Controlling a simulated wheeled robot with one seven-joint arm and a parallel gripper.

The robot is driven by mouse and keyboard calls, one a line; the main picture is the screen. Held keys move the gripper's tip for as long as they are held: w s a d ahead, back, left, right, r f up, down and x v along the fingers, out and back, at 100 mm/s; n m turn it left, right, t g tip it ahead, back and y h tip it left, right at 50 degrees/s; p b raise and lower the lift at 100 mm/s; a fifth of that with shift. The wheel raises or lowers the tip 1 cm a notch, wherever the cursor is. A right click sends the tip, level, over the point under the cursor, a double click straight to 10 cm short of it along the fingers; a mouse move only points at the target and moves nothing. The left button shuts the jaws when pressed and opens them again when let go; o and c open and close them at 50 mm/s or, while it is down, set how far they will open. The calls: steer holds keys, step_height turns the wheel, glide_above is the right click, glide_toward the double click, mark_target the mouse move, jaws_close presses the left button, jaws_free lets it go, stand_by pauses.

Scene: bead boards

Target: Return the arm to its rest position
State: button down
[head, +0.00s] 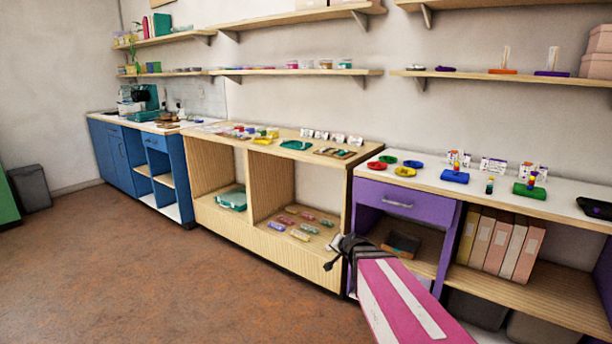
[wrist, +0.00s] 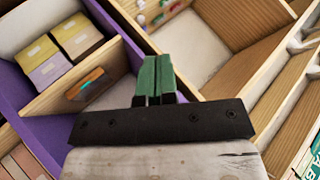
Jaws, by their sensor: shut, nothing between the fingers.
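My gripper (head: 333,258) is at the end of my pink arm in the head view, in front of the purple and wooden cabinets. In the wrist view my gripper (wrist: 156,62) shows its two green fingertips pressed together, with nothing between them. It hangs in the air, apart from the shelves. The arm reaches up from the bottom right and hides part of the purple cabinet.
Brown floor (head: 150,290) lies clear at the left.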

steer(key=s+d+f+n+g+h, duration=0.1)
steer(key=s+d+f+n+g, duration=0.1)
steer(key=s, duration=0.4)
steer(key=s+d+f+n+g+h, duration=0.1)
steer(key=s+d+f+g, duration=0.1)
steer(key=s+g, duration=0.2)
steer(key=s+d+f+n+g+h, duration=0.1)
steer(key=s+d+f+n+g, duration=0.1)
steer(key=s, duration=0.8)
steer(key=shift+d+f+n+g, duration=0.25)
steer(key=shift+f+g, duration=0.3)
steer(key=shift+g, duration=0.45)
